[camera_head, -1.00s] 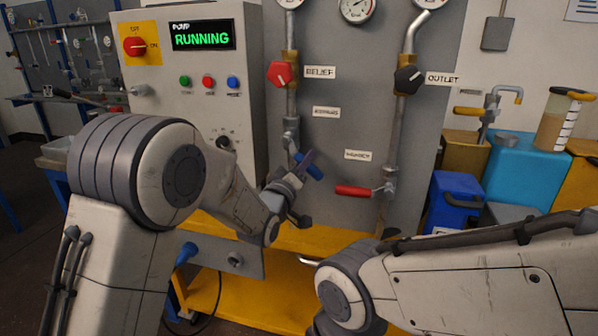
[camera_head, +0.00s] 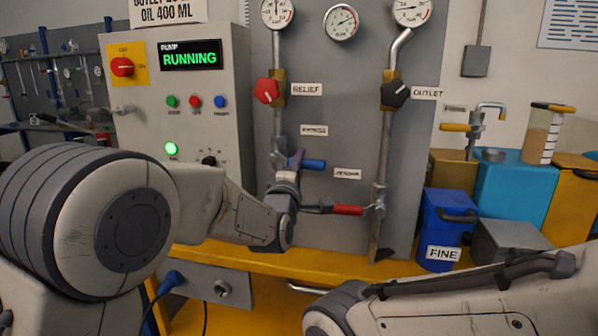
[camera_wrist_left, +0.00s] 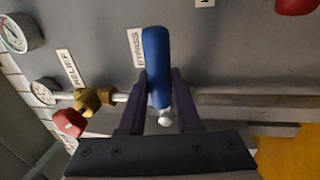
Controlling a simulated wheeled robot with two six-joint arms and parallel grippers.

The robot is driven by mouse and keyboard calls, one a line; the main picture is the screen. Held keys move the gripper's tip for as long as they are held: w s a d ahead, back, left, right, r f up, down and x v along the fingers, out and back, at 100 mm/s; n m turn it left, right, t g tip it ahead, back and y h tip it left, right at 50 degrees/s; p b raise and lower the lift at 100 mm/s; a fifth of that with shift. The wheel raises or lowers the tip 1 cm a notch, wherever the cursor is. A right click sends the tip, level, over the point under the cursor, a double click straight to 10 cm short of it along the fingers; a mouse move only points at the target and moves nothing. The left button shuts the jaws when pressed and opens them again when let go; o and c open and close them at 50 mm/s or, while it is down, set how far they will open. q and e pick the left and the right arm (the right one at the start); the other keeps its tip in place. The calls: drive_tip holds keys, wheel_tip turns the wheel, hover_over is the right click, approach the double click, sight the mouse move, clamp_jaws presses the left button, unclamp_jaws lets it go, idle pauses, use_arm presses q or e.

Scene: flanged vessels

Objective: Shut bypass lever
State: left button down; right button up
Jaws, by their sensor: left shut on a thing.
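The bypass lever is a blue handle (camera_head: 314,164) on the pipe below the relief valve, and it points right, about level, in the head view. The wrist view shows the blue handle (camera_wrist_left: 156,60) between the two dark fingers. My left gripper (camera_head: 296,160) is shut on the lever, one finger showing at its left end. It also shows in the wrist view (camera_wrist_left: 164,95). The bypass label (camera_head: 314,130) sits above the lever. My right gripper is out of the picture; only its arm shows at lower right.
A red lever (camera_head: 347,210) lies level just below right. The red relief knob (camera_head: 266,90) and black outlet knob (camera_head: 395,94) are above. The control box (camera_head: 190,110) reads RUNNING, with a green lamp lit. A blue FINE can (camera_head: 440,225) stands right.

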use_arm(q)
drive_tip(key=shift+a+r+n, duration=0.1)
drive_tip(key=shift+a+n, duration=0.05)
drive_tip(key=shift+n, duration=0.15)
drive_tip(key=c, duration=0.6)
unclamp_jaws()
drive_tip(key=v, duration=1)
drive_tip(key=shift+s, duration=0.25)
